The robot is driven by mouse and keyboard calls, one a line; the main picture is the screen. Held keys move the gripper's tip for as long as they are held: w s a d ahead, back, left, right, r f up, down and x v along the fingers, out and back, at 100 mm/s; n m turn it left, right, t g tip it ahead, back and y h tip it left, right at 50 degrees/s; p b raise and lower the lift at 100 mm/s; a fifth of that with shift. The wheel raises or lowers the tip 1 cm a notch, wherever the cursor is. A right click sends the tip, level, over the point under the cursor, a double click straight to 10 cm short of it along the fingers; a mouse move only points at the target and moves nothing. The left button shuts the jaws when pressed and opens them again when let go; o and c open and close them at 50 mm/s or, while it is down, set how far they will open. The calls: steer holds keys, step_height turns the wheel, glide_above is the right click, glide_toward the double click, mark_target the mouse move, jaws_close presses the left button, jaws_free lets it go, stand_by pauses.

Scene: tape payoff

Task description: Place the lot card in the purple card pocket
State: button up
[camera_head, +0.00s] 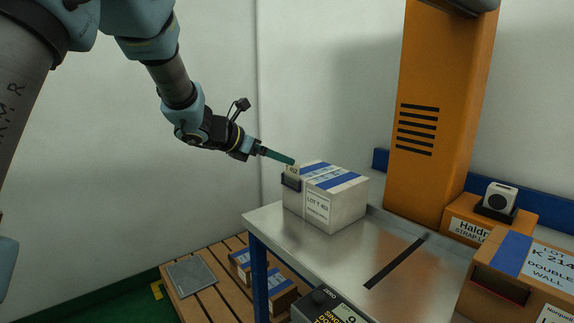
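The lot card (293,170) is a small cream card with dark print. It stands upright at the left end of a white carton. Its lower edge is at the mouth of the dark purple card pocket (291,183), which is fixed to that carton; how deep the card sits cannot be told. My gripper (290,160) comes in from the upper left. Its green fingers look shut on the card's top edge, seen nearly side-on so that one finger hides the other.
The white carton (345,206) with blue tape stands on a metal bench (290,238). An orange column (440,110) rises behind. A brown carton (520,270) and an orange box (470,228) are at right. A wooden pallet (205,302) with small boxes lies below left.

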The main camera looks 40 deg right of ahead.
steer(key=v, duration=0.5)
steer(key=shift+a+r+b, duration=0.1)
steer(key=shift+a+b, duration=0.1)
steer(key=shift+b, duration=0.15)
steer(key=shift+w, duration=0.1)
